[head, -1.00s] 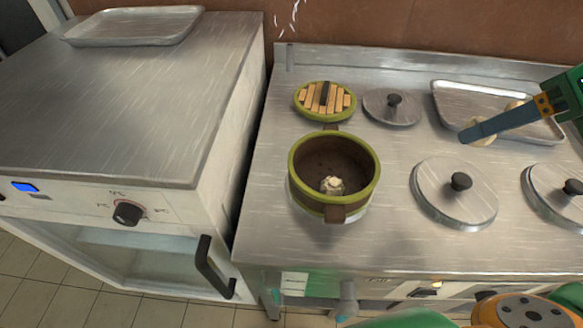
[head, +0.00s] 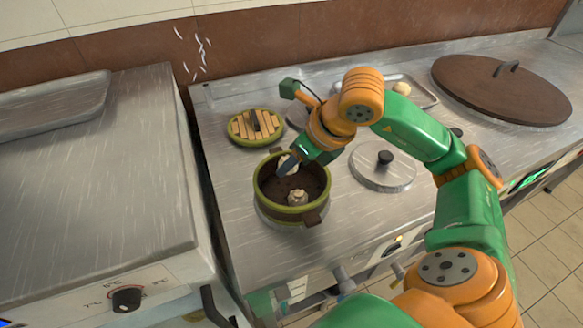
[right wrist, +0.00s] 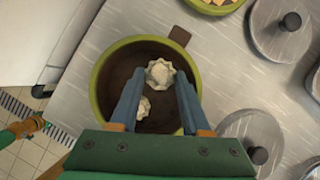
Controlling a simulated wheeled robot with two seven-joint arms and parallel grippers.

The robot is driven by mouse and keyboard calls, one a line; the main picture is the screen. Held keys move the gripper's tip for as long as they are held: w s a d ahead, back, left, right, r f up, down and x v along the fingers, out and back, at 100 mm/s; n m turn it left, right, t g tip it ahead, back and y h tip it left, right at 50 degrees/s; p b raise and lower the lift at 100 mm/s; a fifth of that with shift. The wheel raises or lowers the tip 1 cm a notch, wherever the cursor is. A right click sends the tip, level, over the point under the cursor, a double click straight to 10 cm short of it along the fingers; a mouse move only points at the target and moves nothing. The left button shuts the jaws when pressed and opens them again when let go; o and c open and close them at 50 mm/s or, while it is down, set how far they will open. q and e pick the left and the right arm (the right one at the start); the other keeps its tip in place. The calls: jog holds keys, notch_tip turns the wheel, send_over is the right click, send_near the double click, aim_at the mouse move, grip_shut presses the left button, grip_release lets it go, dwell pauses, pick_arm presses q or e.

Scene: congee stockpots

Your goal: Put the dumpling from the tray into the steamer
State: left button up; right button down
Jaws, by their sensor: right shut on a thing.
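The steamer (head: 300,210) is a round brown pot with a green rim, open at the top, on the stove. One pale dumpling (head: 297,197) lies on its floor, and it also shows in the right wrist view (right wrist: 143,107). My right gripper (head: 287,168) is over the steamer's opening, shut on a second pale dumpling (right wrist: 160,73). That dumpling sits between the fingertips, within the rim as seen from the wrist. The metal tray (head: 428,97) is at the back of the stove, partly behind my right arm, with a dumpling (head: 402,88) on it. My left gripper is not in view.
The slatted steamer lid (head: 255,126) lies behind the steamer. A metal pot lid with a black knob (head: 383,172) is to its right. A large brown lid (head: 500,88) covers the far right. A gap separates the stove from the left counter (head: 90,200).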

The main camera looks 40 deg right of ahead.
aim_at(296, 170)
notch_tip(296, 170, down, 4)
jog(key=shift+w+a+r+b, duration=0.15)
jog(key=shift+r+b, duration=0.1)
jog(key=shift+b, duration=0.15)
jog(key=shift+f, duration=0.15)
jog(key=c, duration=0.7)
grip_release()
jog(key=shift+o, duration=0.2)
jog(key=shift+r, duration=0.2)
jog(key=p+v, duration=0.2)
jog(key=v, duration=1)
